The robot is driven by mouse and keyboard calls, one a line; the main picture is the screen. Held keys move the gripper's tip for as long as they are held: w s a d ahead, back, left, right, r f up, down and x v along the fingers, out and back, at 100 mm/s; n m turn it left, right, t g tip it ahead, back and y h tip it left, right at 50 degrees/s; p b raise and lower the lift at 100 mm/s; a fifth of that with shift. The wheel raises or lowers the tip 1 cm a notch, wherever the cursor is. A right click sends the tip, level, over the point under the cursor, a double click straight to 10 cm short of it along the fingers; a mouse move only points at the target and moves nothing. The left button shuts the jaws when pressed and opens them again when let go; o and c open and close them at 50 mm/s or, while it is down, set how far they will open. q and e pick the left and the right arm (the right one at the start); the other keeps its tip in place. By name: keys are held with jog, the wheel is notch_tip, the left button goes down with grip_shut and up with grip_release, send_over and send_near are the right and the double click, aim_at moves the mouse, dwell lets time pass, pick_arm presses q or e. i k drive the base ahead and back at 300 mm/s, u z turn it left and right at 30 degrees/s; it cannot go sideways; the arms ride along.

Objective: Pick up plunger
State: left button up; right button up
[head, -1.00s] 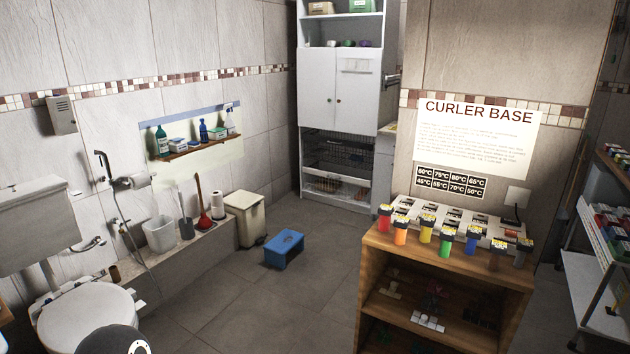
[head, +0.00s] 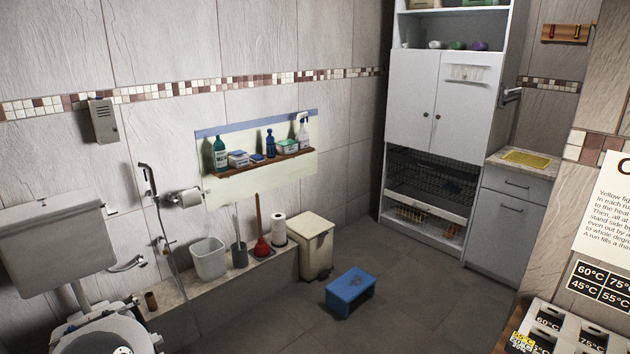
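The plunger (head: 262,248) stands upright on the low tiled ledge along the left wall. It has a red rubber cup at the bottom and a thin brown wooden handle pointing up. Neither of my grippers can be made out in the head view.
A white bin (head: 209,259) stands on the ledge (head: 180,293). A cream pedal bin (head: 316,250) and a blue step stool (head: 350,291) stand on the floor to its right. The toilet (head: 95,335) is at left. The grey floor (head: 420,310) ahead is clear.

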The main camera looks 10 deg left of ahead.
aim_at(257, 196)
jog(key=u, duration=0.25)
jog(key=i, duration=1.5)
jog(key=u, duration=0.5)
jog(key=i, duration=1.8)
jog(key=u, duration=0.45)
jog(key=i, duration=0.4)
jog(key=u, duration=0.3)
